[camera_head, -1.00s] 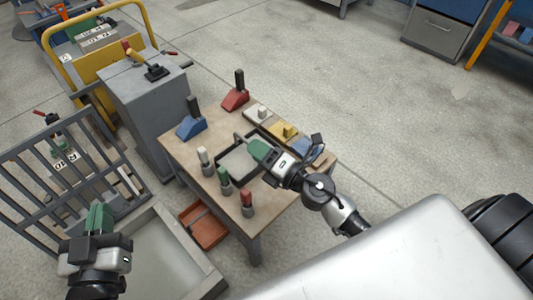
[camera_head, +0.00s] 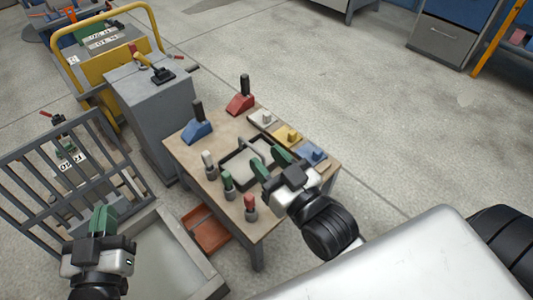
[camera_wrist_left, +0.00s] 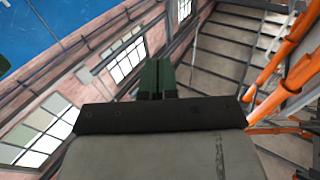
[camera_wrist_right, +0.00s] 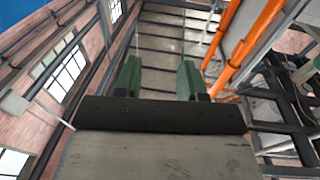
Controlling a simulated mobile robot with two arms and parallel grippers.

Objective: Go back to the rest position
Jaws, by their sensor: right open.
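My right gripper (camera_head: 271,163) is over the right part of the small wooden table (camera_head: 187,154), near the black-rimmed tray (camera_head: 233,176). Its two green fingers stand apart with nothing between them, also in the right wrist view (camera_wrist_right: 159,77). My left gripper (camera_head: 102,221) is at the lower left, above the grey-walled bin and away from the table. Its green fingers lie together with nothing seen between them in the left wrist view (camera_wrist_left: 157,77). Both wrist views show walls, windows and orange pipes, not the table.
The table holds a blue trowel (camera_head: 197,127), a red trowel (camera_head: 241,99), white, yellow and blue handled blocks, and white, green and red-topped pegs. A grey cabinet (camera_head: 150,105) and a barred fence (camera_head: 70,175) stand left.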

